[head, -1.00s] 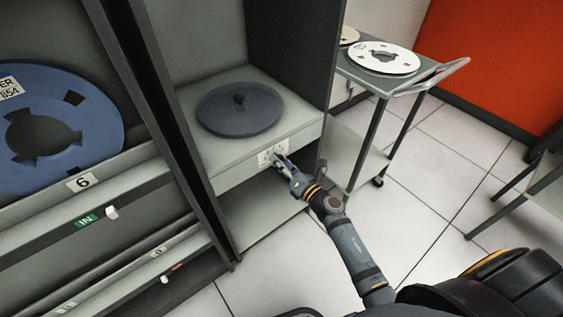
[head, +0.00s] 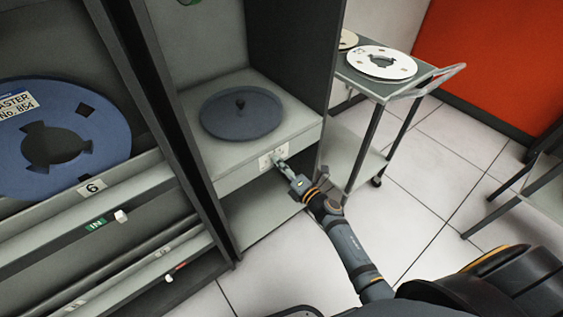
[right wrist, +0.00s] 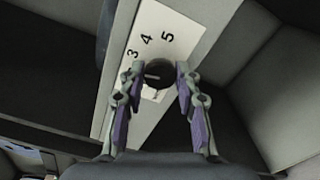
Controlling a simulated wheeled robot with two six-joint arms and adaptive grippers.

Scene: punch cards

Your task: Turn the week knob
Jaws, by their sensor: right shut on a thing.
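The week knob (right wrist: 158,74) is a small dark round knob on a pale plate (right wrist: 150,30) with printed numbers, 3, 4 and 5 among them. The plate (head: 267,160) sits on the front edge of the cabinet shelf in the head view. My right gripper (right wrist: 156,76) has its two fingers on either side of the knob and is shut on it; in the head view the gripper (head: 280,160) reaches the plate from the lower right. The knob is hidden by the fingers in the head view. My left gripper is not in view.
A dark round disc (head: 241,117) lies on the shelf above the plate. A blue reel (head: 95,150) stands in the cabinet at left. A wheeled trolley (head: 400,88) with a white reel (head: 381,64) stands right of the cabinet.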

